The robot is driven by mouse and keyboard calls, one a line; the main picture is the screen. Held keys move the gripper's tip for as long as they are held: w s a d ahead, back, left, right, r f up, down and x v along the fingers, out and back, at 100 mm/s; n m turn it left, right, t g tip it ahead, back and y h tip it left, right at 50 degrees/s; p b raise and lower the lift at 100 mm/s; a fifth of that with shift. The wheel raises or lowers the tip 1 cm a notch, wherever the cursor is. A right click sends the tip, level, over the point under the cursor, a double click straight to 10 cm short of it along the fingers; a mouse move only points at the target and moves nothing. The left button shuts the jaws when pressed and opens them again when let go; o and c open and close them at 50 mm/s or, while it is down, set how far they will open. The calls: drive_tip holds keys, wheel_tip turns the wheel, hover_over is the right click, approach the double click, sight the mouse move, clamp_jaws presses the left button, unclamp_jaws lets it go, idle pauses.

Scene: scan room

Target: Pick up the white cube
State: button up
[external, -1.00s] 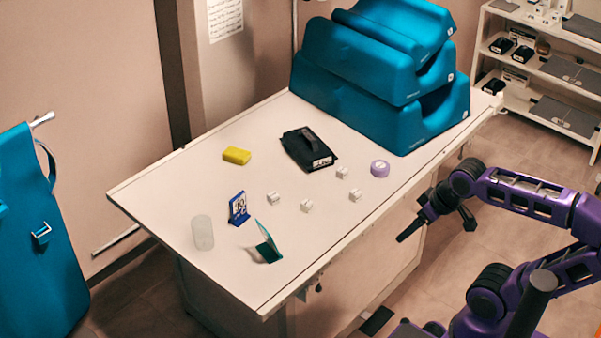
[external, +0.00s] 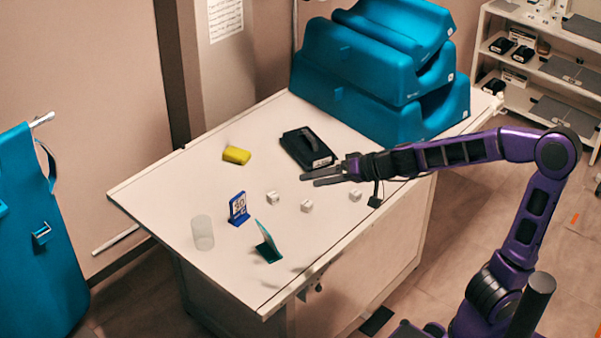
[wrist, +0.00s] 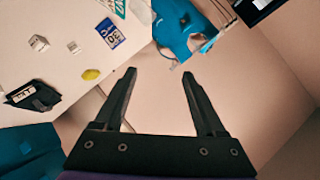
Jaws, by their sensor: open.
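Several small white cubes lie on the white table (external: 180,190). In the external view one cube (external: 272,198) is by the blue card stand, one cube (external: 306,206) is near the middle, and one cube (external: 355,195) is to the right, below my gripper (external: 323,178). My gripper is open and empty, stretched over the table with its fingers pointing left. A further cube may be hidden behind my arm. In the wrist view my gripper (wrist: 158,88) shows both fingers apart, with two cubes (wrist: 38,44) (wrist: 73,47) at the left, outside the fingers.
A black case (external: 308,148), yellow block (external: 236,155), blue card stand (external: 238,208), teal card (external: 267,243) and clear cup (external: 202,232) stand on the table. Teal foam blocks (external: 360,85) fill the back end.

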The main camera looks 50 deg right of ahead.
drive_tip(key=w+d+f+m+h, duration=0.3)
drive_tip(key=w+d+h, duration=0.1)
drive_tip(key=h, duration=0.1)
drive_tip(key=shift+w+f+b, duration=0.15)
drive_tip(key=shift+w+b, duration=0.15)
drive_tip(key=shift+w, duration=0.1)
